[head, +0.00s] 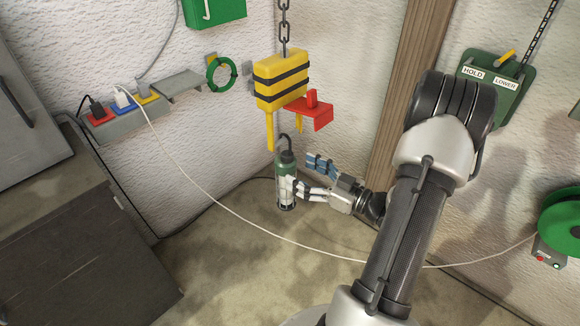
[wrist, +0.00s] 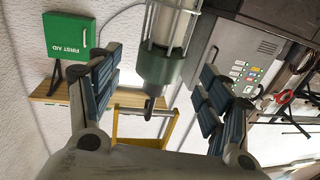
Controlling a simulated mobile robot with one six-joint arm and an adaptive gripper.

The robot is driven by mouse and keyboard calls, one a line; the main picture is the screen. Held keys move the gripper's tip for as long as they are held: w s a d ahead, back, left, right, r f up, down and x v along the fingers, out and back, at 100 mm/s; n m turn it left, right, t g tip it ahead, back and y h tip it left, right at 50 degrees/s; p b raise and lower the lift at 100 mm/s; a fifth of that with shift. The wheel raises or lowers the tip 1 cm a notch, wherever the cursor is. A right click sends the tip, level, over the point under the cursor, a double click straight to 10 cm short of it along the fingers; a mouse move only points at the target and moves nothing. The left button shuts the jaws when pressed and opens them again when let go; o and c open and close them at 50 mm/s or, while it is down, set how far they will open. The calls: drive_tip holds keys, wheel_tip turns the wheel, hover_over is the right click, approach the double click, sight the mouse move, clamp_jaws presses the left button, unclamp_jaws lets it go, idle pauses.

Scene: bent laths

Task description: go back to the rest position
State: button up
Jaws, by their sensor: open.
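A caged work lamp (head: 287,178) with a green body and a black hook on top is upright below the yellow hoist block (head: 280,80). In the wrist view the lamp (wrist: 165,66) shows between my fingers, with its black end close to a yellow bracket (wrist: 118,128). I cannot tell whether its hook bears on the bracket. My gripper (head: 303,177) is open beside the lamp, coming from the right, with blue-padded fingers. In the wrist view my gripper (wrist: 160,95) has its fingers wide apart, with gaps to the lamp on both sides.
A pale cable (head: 215,195) sags across in front of the wall to a green reel (head: 563,222). A socket shelf (head: 125,122) and dark cabinet (head: 80,255) stand left. Open floor shows below the lamp.

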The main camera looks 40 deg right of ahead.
drive_tip(key=v, duration=0.6)
drive_tip(key=shift+s, duration=0.15)
